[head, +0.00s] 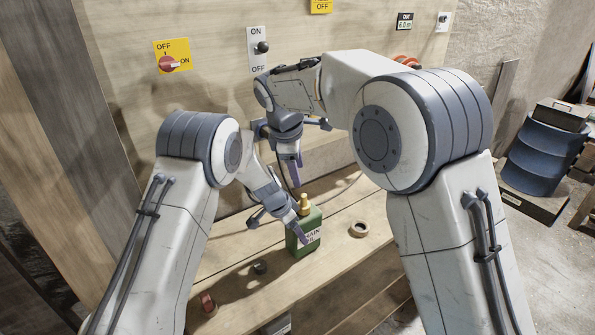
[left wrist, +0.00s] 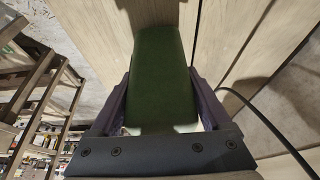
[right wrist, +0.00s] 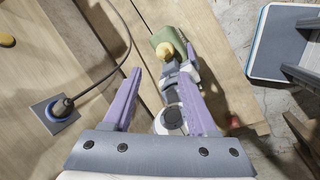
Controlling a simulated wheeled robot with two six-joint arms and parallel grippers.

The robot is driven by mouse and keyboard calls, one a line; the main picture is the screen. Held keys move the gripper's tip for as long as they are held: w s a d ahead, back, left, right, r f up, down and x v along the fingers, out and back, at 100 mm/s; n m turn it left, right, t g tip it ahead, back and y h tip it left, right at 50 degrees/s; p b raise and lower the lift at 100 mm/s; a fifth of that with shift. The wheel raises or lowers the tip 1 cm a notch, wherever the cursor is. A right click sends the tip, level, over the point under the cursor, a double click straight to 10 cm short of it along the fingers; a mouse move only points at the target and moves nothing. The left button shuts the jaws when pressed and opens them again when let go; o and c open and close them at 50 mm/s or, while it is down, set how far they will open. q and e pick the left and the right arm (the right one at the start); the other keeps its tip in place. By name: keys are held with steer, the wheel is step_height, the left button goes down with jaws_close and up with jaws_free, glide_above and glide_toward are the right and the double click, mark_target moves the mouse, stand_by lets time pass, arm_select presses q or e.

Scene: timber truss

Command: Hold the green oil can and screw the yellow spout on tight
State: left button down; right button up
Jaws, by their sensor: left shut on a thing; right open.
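The green oil can (head: 311,236) stands upright on the wooden bench, with a white label on its front. The yellow spout (head: 304,203) sits on its top; how tightly it is seated cannot be told. My left gripper (head: 299,234) is shut on the can's body; the left wrist view shows the green can (left wrist: 165,75) between both fingers. My right gripper (head: 291,172) is open and empty, above and slightly left of the spout. In the right wrist view, the spout (right wrist: 171,51) and can (right wrist: 164,35) appear beyond the spread fingertips (right wrist: 160,75).
A tape roll (head: 359,229) lies right of the can. A dark round object (head: 260,267) and a red object (head: 207,301) lie nearer on the bench. The wall behind carries switches (head: 171,63) and a plugged-in cable (right wrist: 60,106). A blue drum (head: 543,155) stands far right.

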mark_target(303, 196)
steer(key=w+f+n, duration=0.1)
steer(key=f+n, duration=0.2)
steer(key=n, duration=0.1)
steer(key=w+d+f+n, duration=0.1)
steer(key=f+n, duration=0.3)
steer(key=n, duration=0.1)
steer(key=w+f+n, duration=0.1)
steer(key=f+n, duration=0.3)
steer(key=shift+w+d+f+t, duration=0.1)
steer(key=shift+w+d+t, duration=0.15)
steer(key=shift+d+t, duration=0.15)
jaws_close()
steer(key=c, duration=0.8)
jaws_free()
jaws_close()
steer(key=shift+a, duration=0.1)
